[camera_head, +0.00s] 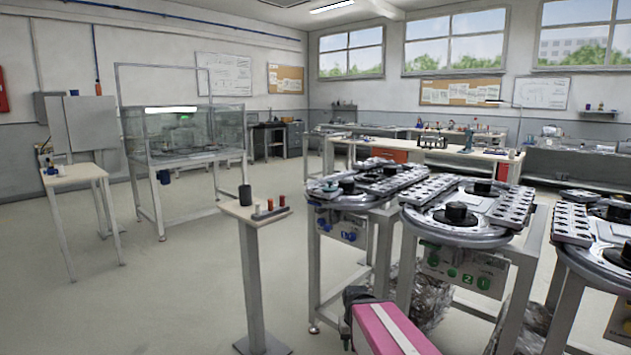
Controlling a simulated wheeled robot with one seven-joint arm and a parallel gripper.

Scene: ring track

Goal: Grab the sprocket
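I cannot make out a sprocket for certain. Round dark hubs sit on the ring tracks at the right: one on the left track (347,185), one on the middle track (456,213), and one at the right edge (627,252). Whether any of these is the sprocket, I cannot tell. A small pedestal stand (236,209) left of the tracks holds a dark cylinder (245,195) and small reddish cylinders (283,201). No gripper fingers show. A pink, white-striped part with a dark end at the bottom edge may be my arm.
The ring-track tables (430,236) stand close together at the right, with rows of slotted blocks on top. Crumpled clear plastic (430,300) lies beneath them. A small table (72,177) and a glass enclosure (187,133) stand at the left. The floor between these and the pedestal is free.

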